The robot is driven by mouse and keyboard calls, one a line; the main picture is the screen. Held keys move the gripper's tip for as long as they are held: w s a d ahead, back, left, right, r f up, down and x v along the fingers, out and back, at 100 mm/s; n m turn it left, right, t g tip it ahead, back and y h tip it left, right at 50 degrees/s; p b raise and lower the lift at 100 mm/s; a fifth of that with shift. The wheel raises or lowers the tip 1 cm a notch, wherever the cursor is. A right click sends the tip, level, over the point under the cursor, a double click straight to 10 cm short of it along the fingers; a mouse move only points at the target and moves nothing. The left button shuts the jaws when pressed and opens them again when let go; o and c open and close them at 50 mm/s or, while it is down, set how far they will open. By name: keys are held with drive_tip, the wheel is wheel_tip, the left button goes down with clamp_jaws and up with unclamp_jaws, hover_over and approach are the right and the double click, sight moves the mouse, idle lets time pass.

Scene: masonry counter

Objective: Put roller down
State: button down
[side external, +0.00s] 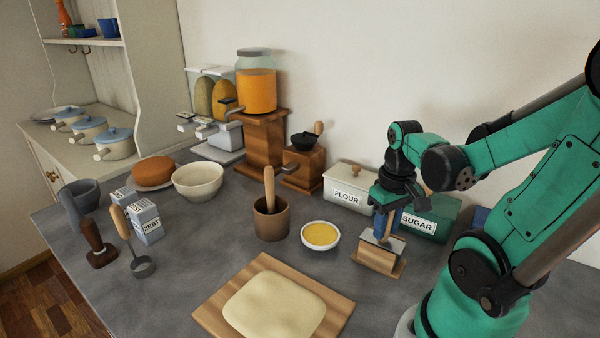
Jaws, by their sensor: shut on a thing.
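My gripper (385,228) points down at the right of the counter, its blue fingers shut on the upper part of what I take to be the roller (384,241). The roller is right above or on a small wooden block-like stand (376,261). I cannot tell whether it touches the stand. A slab of pale dough (274,306) lies on a wooden board (212,307) at the front, left of my gripper.
The sugar box (418,226) and flour box (348,196) stand close behind my gripper. A white bowl of yellow contents (320,235) and a wooden mortar (271,221) with pestle stand to its left. Bare counter (185,265) shows left of the board.

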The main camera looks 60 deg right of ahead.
drive_tip(key=c, duration=0.6)
unclamp_jaws()
wheel_tip(320, 180, up, 13)
drive_tip(key=shift+f, duration=0.2)
drive_tip(key=shift+w+a+r, duration=0.1)
drive_tip(key=w+a+f+n+t, duration=0.1)
drive_tip(key=w+a+f+t, duration=0.1)
drive_tip(key=w+a, duration=0.1)
drive_tip(key=w+a+f+n+t, duration=0.1)
drive_tip(key=w+a+n+t, duration=0.1)
drive_tip(key=w+a, duration=0.2)
drive_tip(key=w+a+f+n+t, duration=0.2)
drive_tip(key=w+a+t, duration=0.1)
drive_tip(key=a, duration=0.3)
drive_tip(key=shift+w+f, duration=0.3)
drive_tip(key=shift+d, duration=0.1)
